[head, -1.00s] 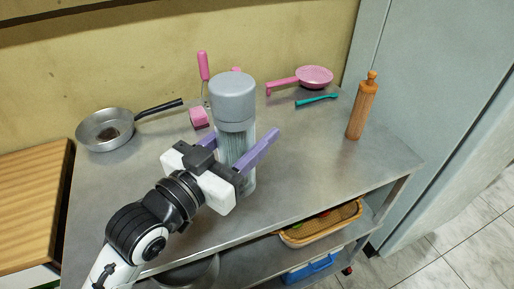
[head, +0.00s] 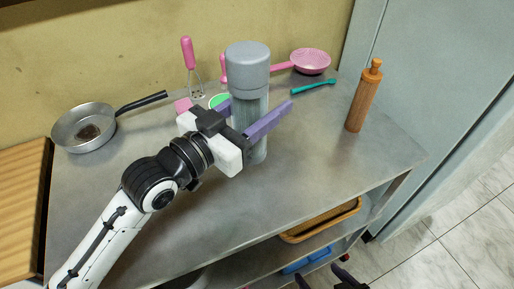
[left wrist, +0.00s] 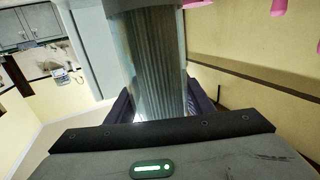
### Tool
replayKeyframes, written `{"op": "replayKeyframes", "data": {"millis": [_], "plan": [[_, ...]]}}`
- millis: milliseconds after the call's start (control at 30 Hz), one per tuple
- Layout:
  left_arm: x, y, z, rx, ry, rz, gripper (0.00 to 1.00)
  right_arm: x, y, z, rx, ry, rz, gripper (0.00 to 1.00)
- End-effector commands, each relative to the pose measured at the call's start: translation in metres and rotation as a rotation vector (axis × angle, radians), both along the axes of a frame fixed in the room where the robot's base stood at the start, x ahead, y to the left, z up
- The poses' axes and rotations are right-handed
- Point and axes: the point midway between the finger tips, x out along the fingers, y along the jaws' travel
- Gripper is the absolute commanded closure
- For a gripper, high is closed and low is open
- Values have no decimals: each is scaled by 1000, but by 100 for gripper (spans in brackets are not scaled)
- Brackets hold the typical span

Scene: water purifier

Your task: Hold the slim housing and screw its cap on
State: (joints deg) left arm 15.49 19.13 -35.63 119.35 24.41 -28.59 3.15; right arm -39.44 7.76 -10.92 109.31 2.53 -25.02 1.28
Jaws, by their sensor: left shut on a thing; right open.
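The slim housing (head: 250,118) is a grey, see-through ribbed cylinder standing upright on the metal table. Its grey cap (head: 247,62) sits on top; I cannot tell how tightly. My left gripper (head: 260,112) is shut around the middle of the housing with its purple fingers on either side, the far one partly hidden. The left wrist view shows the ribbed housing (left wrist: 158,70) between the fingers. My right gripper (head: 324,280) shows only as dark tips at the bottom edge of the head view, apart and empty, low and away from the housing.
A pan (head: 85,130) lies at the table's left. A pink whisk (head: 188,55), a green round item (head: 219,101), a pink strainer (head: 310,62) and a teal utensil (head: 313,87) lie behind. A wooden rolling pin (head: 365,98) stands right. The table's front right is clear.

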Motion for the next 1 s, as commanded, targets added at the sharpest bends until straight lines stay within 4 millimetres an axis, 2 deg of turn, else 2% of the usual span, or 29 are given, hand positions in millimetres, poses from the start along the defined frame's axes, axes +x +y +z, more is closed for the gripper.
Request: {"op": "replayKeyframes", "data": {"millis": [33,100,200,533,800,1000], "plan": [[0,0,-12,0,1,1,100,0,0,-2,0,0,0,28],[0,1,-23,0,1,1,100,0,0,-3,0,0,0,28],[0,0,-31,-1,-2,0,100,0,0,-4,0,0,0,28],[0,0,-33,-2,-4,0,100,0,0,-3,0,-1,1,28],[0,0,-67,-1,-2,1,100,1,0,-7,0,-3,0,28],[0,0,-69,-2,-5,0,100,2,0,-6,0,-5,1,28]]}}
